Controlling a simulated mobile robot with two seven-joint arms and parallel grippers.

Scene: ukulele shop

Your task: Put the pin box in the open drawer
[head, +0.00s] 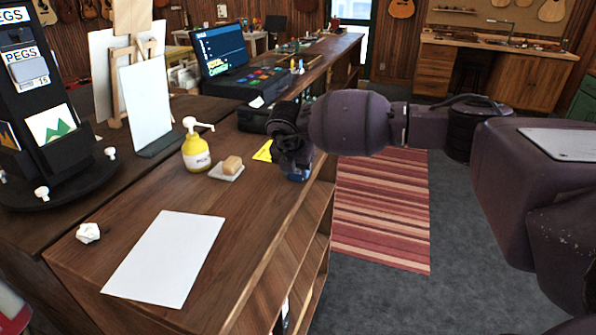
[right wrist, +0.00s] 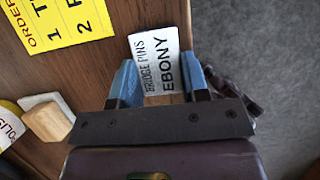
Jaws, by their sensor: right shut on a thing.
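My right gripper (head: 297,174) is at the right edge of the wooden counter (head: 262,205), reaching in from the right. In the right wrist view, its blue fingers (right wrist: 160,82) are shut on the pin box (right wrist: 154,56), one on each side. The box is white and reads "BRIDGE PINS EBONY". The head view does not show the box clearly, as the gripper hides it. I cannot tell whether the box touches the counter. No open drawer can be made out in either view.
A yellow card (head: 263,152) lies just left of the gripper. A pump bottle (head: 196,150), a wooden block (head: 232,165), a white sheet (head: 166,258) and crumpled paper (head: 88,233) are on the counter. Open shelves (head: 308,243) face the aisle. A striped rug (head: 382,210) lies on the clear floor.

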